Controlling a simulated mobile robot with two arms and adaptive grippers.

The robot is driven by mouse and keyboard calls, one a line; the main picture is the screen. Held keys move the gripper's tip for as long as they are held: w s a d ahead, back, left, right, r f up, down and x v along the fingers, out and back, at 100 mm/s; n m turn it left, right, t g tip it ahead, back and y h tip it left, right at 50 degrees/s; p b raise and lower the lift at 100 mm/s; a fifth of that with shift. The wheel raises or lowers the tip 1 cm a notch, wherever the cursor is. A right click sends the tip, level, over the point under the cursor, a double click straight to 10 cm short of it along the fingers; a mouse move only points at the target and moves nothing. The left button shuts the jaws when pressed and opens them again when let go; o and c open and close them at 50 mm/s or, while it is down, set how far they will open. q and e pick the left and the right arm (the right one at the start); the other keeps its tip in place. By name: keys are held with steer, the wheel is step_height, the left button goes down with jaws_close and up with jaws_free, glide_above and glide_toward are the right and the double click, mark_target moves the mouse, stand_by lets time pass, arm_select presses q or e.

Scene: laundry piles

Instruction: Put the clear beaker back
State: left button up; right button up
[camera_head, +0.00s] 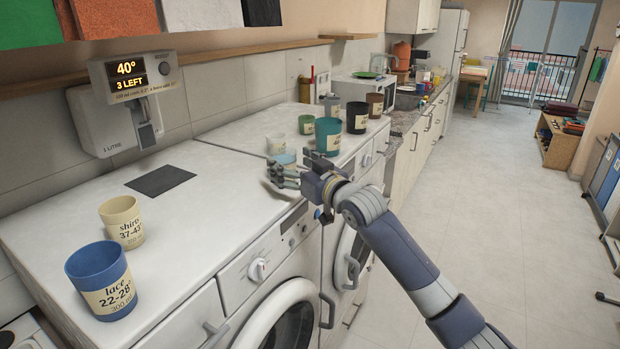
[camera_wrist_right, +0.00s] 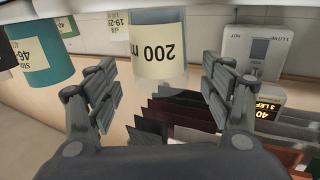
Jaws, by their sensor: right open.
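The clear beaker (camera_head: 284,160) stands on the white machine top near its front edge, partly hidden behind my right gripper (camera_head: 280,177). In the right wrist view, which looks upside down, the clear beaker (camera_wrist_right: 160,72) shows a cream label reading 200. It lies between the two spread fingers of my right gripper (camera_wrist_right: 160,90), with gaps at both sides. The right gripper is open and holds nothing. My left gripper is not in view.
A teal cup (camera_head: 327,136), a dark cup (camera_head: 357,117) and other cups stand beyond the beaker. A blue cup (camera_head: 100,280) and a cream cup (camera_head: 122,222) stand at front left. A dark square (camera_head: 160,180) lies below the wall dispenser (camera_head: 115,118).

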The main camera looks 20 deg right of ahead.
steer(key=b+v, duration=0.1)
steer(key=v, duration=0.7)
steer(key=shift+s+b, duration=0.2)
steer(key=shift+b, duration=0.15)
steer(key=shift+d, duration=0.1)
